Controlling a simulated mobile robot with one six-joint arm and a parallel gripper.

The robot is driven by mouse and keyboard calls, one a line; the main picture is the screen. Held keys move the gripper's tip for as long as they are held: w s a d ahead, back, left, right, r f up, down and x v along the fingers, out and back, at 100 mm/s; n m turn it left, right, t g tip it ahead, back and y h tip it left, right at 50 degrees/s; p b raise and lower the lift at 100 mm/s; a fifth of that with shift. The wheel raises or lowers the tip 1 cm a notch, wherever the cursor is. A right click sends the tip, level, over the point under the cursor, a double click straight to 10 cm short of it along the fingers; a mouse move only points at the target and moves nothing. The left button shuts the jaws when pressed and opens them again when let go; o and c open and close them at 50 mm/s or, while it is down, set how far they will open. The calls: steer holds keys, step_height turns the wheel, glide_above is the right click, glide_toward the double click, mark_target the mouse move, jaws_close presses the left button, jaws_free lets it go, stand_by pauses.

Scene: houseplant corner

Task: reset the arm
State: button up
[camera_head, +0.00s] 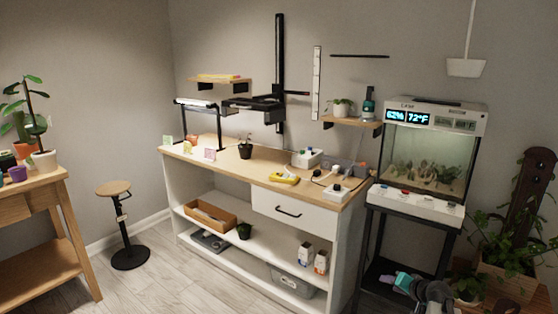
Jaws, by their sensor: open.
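My arm shows small at the bottom right of the head view, as dark grey rounded links against the lower part of the black stand. The rest of my arm runs out of the picture at the bottom edge.
The black stand (365,250) holds a lit terrarium (428,160) close above my arm. A potted plant (468,288) and a wooden planter (512,282) crowd its right. The white workbench (345,235) stands to the left. Open floor (170,285) lies between bench and stool (114,188).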

steer(key=s+a+f+n+g+y+p, duration=0.1)
steer(key=s+a+f+g+p, duration=0.1)
steer(key=s+a+f, duration=0.4)
steer(key=s+a+f+n+g+p, duration=0.1)
steer(key=s+a+f+g+p, duration=0.2)
steer(key=a, duration=0.6)
steer(key=s+a+f+n+g+y+p, duration=0.1)
steer(key=s+a+f, duration=0.3)
steer(key=a+f, duration=0.25)
steer(key=s+a+f+n+g+p, duration=0.1)
steer(key=s+a+f+g+p, duration=0.1)
steer(key=s+a, duration=0.35)
steer(key=s+a+f+n+g+p, duration=0.1)
steer(key=s+a+f+g, duration=0.15)
steer(key=s, duration=0.65)
steer(key=s+d+g+h+p, duration=0.1)
steer(key=s+d+g+h, duration=0.1)
steer(key=s, duration=0.8)
steer(key=s+d+f+n+g+h+p, duration=0.1)
steer(key=s+d+g+h, duration=0.1)
steer(key=s, duration=0.8)
steer(key=shift+s+d+g, duration=0.2)
steer(key=shift+d+g, duration=0.1)
steer(key=shift+g, duration=0.35)
